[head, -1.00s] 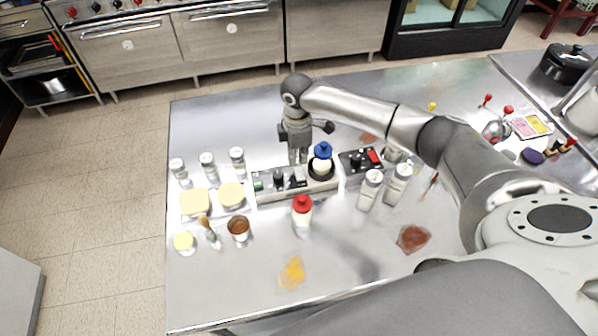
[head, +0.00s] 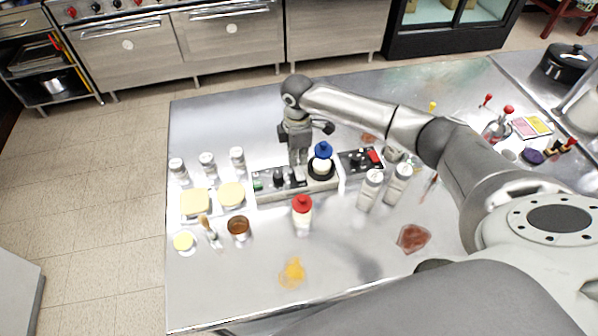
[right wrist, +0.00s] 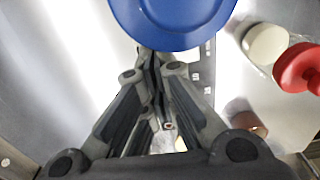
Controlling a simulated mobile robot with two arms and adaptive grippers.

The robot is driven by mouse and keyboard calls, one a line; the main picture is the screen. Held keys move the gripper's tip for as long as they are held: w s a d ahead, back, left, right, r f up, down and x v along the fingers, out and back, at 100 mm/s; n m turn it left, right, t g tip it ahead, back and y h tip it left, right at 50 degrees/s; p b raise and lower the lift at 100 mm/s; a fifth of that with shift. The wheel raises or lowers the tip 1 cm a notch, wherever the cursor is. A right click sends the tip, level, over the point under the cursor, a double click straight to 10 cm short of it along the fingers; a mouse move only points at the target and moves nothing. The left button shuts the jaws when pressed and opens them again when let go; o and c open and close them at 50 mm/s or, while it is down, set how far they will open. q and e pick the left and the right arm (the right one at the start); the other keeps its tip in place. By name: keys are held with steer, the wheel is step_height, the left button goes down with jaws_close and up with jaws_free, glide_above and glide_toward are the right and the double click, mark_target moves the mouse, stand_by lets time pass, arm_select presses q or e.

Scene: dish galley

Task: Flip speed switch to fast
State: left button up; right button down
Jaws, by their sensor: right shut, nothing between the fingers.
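A long control panel (head: 262,194) lies across the middle of the steel table, with a green button, dark knobs and small pale parts on its top. My right gripper (head: 298,163) points down over the panel, just left of a blue-capped bottle. It is shut and empty. In the right wrist view its fingers (right wrist: 153,62) meet close to the blue cap (right wrist: 172,18), and the panel's dark marked strip (right wrist: 207,72) shows beyond them. I cannot single out the speed switch or read its setting; the gripper covers part of the panel. My left gripper is not in view.
The blue-capped bottle (head: 322,163) stands in a dark ring on the panel. A second box with a red switch (head: 374,156) is to its right. A red-capped bottle (head: 302,217) stands in front, and two pale bottles (head: 370,190) stand right.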

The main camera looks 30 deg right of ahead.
mark_target(298, 167)
steer(key=shift+f+b, duration=0.45)
steer(key=shift+f, duration=0.6)
stand_by(0.4)
step_height(298, 167, up, 7)
steer(key=p, duration=0.7)
steer(key=shift+r, duration=0.1)
stand_by(0.3)
